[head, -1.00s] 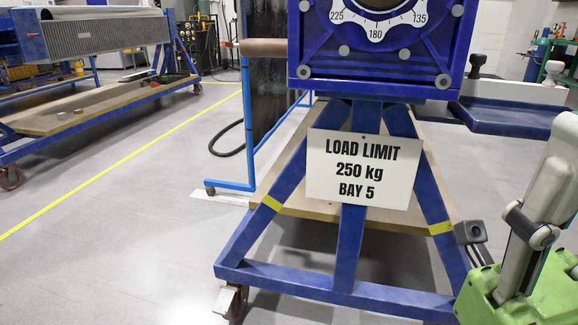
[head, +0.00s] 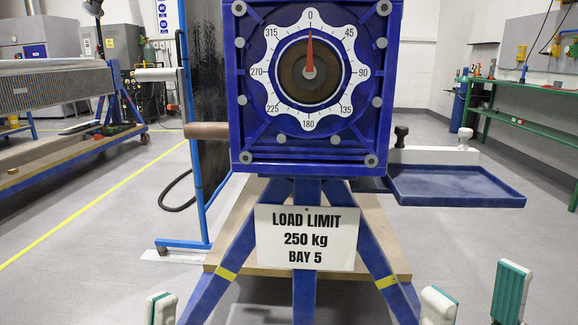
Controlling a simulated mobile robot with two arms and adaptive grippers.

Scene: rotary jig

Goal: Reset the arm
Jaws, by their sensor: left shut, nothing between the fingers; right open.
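The blue rotary jig (head: 250,147) stands ahead of me, with a white dial (head: 277,82) marked in degrees on its face. A red pointer (head: 310,55) on the dial points straight up at 0. A brown cylindrical bar (head: 207,130) sticks out from the jig's left side. My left gripper (head: 160,308) is at the bottom edge, left of centre, shut and empty, with only its tip showing. My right gripper (head: 474,300) is at the lower right, open and empty, with its two fingers apart. Both are below and apart from the dial.
A load limit sign (head: 306,237) hangs on the stand's blue legs. A blue tray (head: 456,201) sits right of the jig, below a white block with a black knob (head: 401,131) and a white knob (head: 465,134). A blue trolley (head: 60,153) stands left. Open floor lies either side.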

